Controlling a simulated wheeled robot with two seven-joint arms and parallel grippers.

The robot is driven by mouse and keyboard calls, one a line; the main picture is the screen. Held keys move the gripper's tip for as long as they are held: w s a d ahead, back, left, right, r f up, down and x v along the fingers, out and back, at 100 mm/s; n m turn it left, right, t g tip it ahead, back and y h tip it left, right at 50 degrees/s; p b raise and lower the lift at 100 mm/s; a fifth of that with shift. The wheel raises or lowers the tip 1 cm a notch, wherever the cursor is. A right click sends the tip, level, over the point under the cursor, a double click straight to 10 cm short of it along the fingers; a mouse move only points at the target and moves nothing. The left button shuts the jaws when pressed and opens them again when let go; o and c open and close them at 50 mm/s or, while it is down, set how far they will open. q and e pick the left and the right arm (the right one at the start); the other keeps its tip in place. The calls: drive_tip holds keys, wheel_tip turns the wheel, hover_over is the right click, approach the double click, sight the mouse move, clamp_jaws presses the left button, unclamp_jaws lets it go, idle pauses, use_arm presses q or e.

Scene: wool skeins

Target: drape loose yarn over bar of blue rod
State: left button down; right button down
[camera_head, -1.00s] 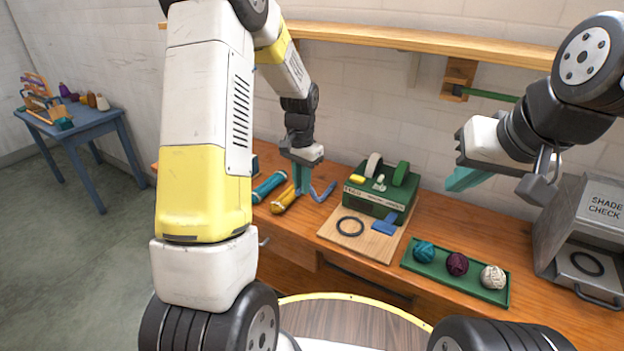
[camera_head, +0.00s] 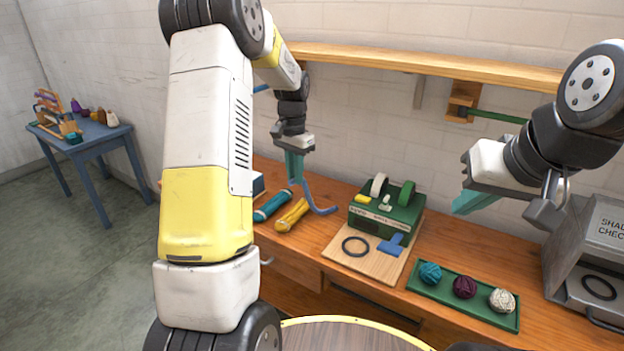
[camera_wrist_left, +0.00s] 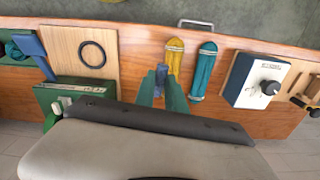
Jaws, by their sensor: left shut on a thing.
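In the left wrist view the yarn (camera_wrist_left: 161,75) shows between my teal fingertips (camera_wrist_left: 161,88). A short piece of the blue rod (camera_head: 262,88) shows below the shelf at the wall; my left arm hides the rest of it. My right gripper (camera_head: 474,200) is at the right, above the bench and away from the yarn; its finger gap cannot be made out.
A teal skein (camera_head: 271,206) and a yellow skein (camera_head: 291,216) lie on the bench below my left gripper. A green machine (camera_head: 385,215) stands beside them. A tray (camera_head: 462,305) holds yarn balls. A green rod (camera_head: 497,116) and wooden shelf (camera_head: 420,62) are above.

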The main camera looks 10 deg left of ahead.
use_arm(q)
drive_tip(key=w+a+r, duration=0.8)
drive_tip(key=r, duration=0.3)
drive_tip(key=shift+w+a+r, duration=0.2)
drive_tip(key=shift+a, duration=0.05)
idle(0.6)
drive_tip(key=c, duration=1.3)
unclamp_jaws()
drive_tip(key=shift+o, duration=0.2)
drive_tip(key=o, duration=1)
wheel_tip(320, 180, up, 6)
drive_tip(key=shift+f, duration=0.25)
